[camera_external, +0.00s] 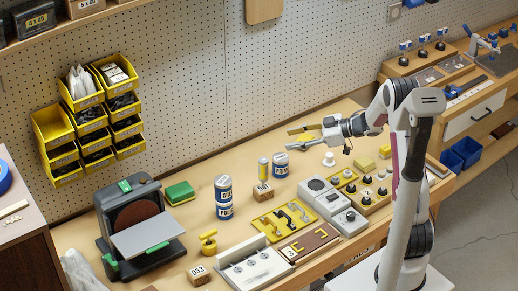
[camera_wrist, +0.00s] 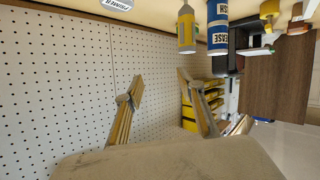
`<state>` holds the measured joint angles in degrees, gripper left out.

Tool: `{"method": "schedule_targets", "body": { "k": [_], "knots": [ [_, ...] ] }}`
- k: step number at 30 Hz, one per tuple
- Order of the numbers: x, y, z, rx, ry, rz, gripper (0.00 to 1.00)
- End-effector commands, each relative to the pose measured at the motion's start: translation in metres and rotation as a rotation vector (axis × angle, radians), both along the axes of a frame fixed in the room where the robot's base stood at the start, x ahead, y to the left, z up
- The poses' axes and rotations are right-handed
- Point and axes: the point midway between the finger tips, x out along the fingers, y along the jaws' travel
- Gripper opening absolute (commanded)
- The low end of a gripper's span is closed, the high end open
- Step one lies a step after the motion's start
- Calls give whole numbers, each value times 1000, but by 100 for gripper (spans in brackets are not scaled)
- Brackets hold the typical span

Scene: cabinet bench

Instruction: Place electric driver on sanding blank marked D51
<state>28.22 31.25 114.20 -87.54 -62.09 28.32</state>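My gripper (camera_external: 294,136) is raised above the back of the bench, pointing left toward the pegboard. In the wrist view its two fingers (camera_wrist: 160,82) are spread wide, with nothing between them. A wooden block with a white label (camera_external: 263,191) stands mid-bench beside the cans; its label is too small to read surely. Another wooden block marked D53 (camera_external: 198,274) lies at the front left.
Yellow bins (camera_external: 53,126) hang on the pegboard. Grey fixtures (camera_external: 252,268) crowd the front edge.

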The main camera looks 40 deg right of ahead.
Motion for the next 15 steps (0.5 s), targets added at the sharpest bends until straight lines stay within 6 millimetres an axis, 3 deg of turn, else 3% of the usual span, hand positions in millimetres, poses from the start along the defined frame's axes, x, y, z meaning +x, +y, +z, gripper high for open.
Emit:
{"method": "schedule_targets", "body": {
  "k": [7,15],
  "knots": [
    [20,-17,48,-140,-57,-201,39],
    [16,-39,96,-247,-73,-419,39]
  ]
}}
